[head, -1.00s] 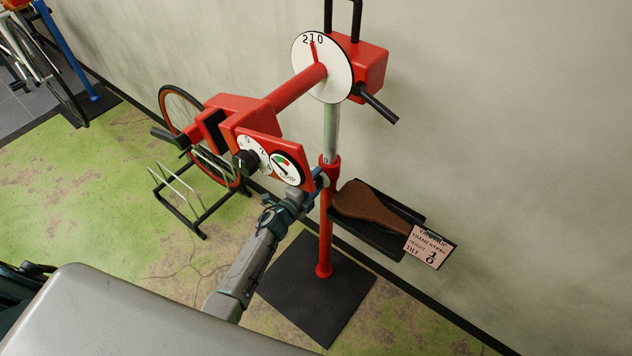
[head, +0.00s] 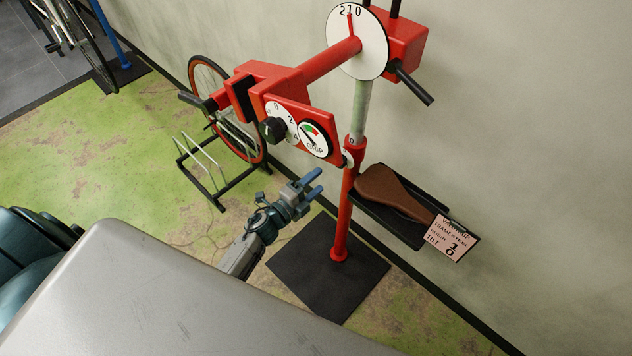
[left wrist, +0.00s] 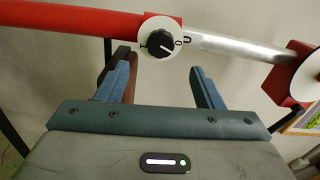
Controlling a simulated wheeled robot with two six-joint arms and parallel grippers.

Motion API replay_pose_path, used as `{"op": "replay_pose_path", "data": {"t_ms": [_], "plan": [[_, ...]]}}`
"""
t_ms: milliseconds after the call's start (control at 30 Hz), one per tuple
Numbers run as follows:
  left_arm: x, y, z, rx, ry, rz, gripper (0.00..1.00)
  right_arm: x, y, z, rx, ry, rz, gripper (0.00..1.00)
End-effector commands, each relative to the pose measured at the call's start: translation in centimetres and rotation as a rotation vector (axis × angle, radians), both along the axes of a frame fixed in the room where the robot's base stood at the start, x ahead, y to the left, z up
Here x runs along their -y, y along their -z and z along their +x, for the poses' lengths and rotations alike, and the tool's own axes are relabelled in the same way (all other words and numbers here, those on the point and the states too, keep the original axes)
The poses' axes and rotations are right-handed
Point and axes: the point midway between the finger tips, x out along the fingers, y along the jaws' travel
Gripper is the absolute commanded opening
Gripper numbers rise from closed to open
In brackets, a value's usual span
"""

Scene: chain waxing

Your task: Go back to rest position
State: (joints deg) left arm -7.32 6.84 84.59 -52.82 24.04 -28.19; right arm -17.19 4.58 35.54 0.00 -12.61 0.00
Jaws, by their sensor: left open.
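My left gripper (head: 311,183) is open and empty in the head view, in front of the red post of a repair stand (head: 342,215) and apart from it. In the left wrist view its two blue fingers (left wrist: 160,85) stand wide apart. Beyond them is a small dial with a black knob (left wrist: 158,45) on the stand's post. The stand carries a red clamp head with a grip gauge (head: 314,138), a black knob (head: 272,130) and a round white dial (head: 357,42) reading about 210. My right gripper is not in view.
A brown saddle (head: 393,190) lies on a black tray beside the post, with a tilt card (head: 452,238) at its edge. A bicycle wheel (head: 208,85) stands in a floor rack (head: 215,185). A black mat (head: 300,275) lies under the stand. Green floor at left is open.

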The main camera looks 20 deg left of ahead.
Motion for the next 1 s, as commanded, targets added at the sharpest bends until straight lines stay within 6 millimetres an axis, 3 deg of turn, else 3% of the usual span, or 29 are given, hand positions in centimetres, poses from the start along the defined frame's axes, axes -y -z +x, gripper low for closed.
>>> {"op": "replay_pose_path", "data": {"t_ms": [267, 367, 467, 567, 667, 800, 867, 1000], "plan": [[0.0, 0.1, 0.0, -0.002, -0.001, -0.002, 0.61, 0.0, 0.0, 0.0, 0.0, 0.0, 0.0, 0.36], [-0.4, 1.6, -0.3, -0.037, -0.02, -0.026, 0.61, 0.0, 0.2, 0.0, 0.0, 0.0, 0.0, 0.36], [-1.4, 5.6, -1.5, -0.136, -0.078, -0.106, 0.61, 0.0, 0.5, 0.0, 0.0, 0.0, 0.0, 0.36], [-3.0, 11.8, -3.8, -0.292, -0.178, -0.226, 0.61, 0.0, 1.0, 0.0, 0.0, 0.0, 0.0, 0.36], [-4.7, 18.6, -7.4, -0.462, -0.302, -0.356, 0.61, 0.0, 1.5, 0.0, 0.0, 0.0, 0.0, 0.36], [-6.5, 27.1, -13.8, -0.683, -0.491, -0.517, 0.61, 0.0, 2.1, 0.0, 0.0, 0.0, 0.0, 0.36], [-7.1, 30.4, -17.0, -0.773, -0.577, -0.579, 0.61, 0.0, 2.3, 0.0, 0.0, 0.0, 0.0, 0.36], [-8.1, 37.2, -25.3, -0.97, -0.79, -0.71, 0.61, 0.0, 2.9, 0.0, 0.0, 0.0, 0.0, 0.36]]}}
